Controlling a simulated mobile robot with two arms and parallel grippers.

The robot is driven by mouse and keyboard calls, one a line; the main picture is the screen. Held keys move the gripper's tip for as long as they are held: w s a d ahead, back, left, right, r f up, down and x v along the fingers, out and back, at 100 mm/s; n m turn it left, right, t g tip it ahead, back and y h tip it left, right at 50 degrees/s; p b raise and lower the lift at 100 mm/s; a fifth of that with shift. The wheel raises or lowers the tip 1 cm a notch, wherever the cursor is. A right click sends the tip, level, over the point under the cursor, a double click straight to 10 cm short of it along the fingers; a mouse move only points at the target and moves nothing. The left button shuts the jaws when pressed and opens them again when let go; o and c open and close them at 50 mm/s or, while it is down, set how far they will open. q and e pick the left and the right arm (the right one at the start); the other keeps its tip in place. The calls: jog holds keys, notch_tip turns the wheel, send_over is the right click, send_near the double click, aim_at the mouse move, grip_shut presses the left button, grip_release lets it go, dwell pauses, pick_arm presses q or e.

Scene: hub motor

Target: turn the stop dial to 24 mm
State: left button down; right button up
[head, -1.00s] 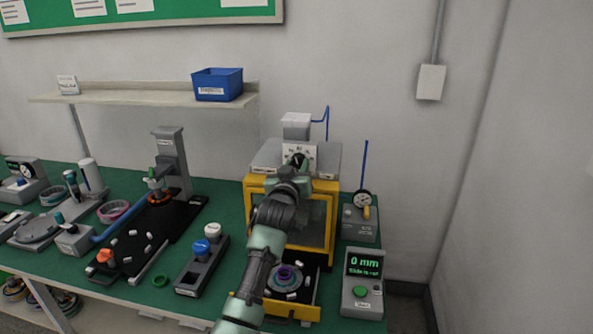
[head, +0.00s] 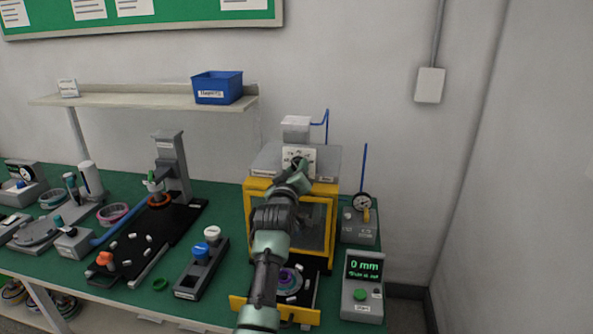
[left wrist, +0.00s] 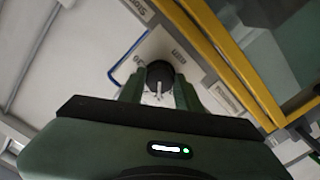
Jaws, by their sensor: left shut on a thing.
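The stop dial shows in the left wrist view as a dark round knob (left wrist: 160,72) with a pale pointer. It sits on a white plate (head: 309,153) with small marks, on the front of the yellow-framed press. My left gripper (left wrist: 159,90) is shut on the knob, one finger on each side. In the head view the gripper (head: 298,166) covers most of the dial, and its marks are too small to read. The display box (head: 362,278) at the right shows "0 mm" in green, with a smaller line below. My right gripper is not in view.
The yellow-framed press (head: 333,225) stands below the dial, with an open tray (head: 314,317) in front, holding a purple-centred round part. A gauge box (head: 360,225) stands to its right. A block with blue and white knobs (head: 201,270) stands to the left.

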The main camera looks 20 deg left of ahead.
pick_arm(q)
jog(key=c, duration=1)
grip_release()
jog(key=shift+s+d, duration=0.1)
jog(key=shift+s, duration=0.25)
jog(key=b+v, duration=0.2)
jog(key=v, duration=0.5)
jog(key=shift+s, duration=0.1)
